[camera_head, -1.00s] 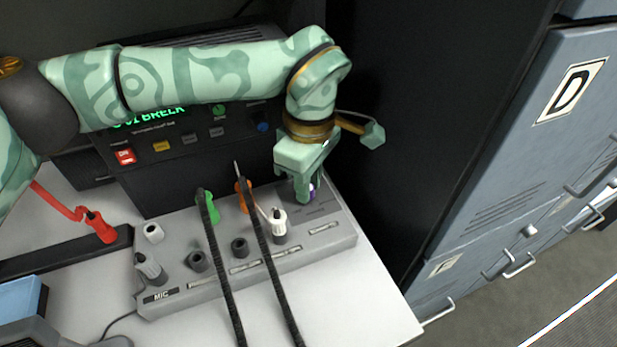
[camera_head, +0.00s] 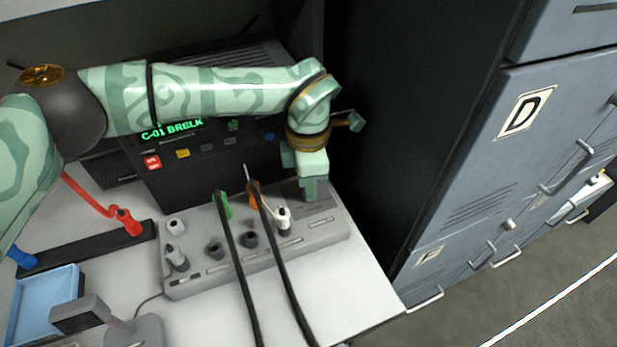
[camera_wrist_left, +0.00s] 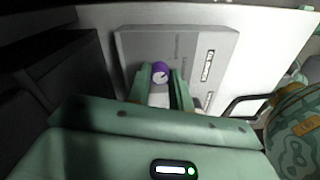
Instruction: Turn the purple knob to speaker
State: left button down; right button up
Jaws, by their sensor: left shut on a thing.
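The purple knob (camera_wrist_left: 160,72) sits on the grey panel (camera_wrist_left: 135,45) in the left wrist view, between the two fingers of my left gripper (camera_wrist_left: 163,82). The fingers are shut on it. A light pointer mark shows on the knob's face; the panel lettering beside it is too small to read. In the head view my left gripper (camera_head: 310,190) reaches down to the right end of the grey panel (camera_head: 205,277), and its fingers hide the knob. My right gripper is not in view.
Green (camera_head: 223,205) and orange (camera_head: 254,196) plugs with dark cables stand in the panel left of my gripper, near a white plug (camera_head: 283,218). A black console (camera_head: 190,172) stands behind. A dark cabinet side (camera_head: 400,120) rises close on the right.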

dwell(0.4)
pick_arm(q)
jog(key=c, duration=1.3)
grip_release()
jog(key=shift+o, duration=0.2)
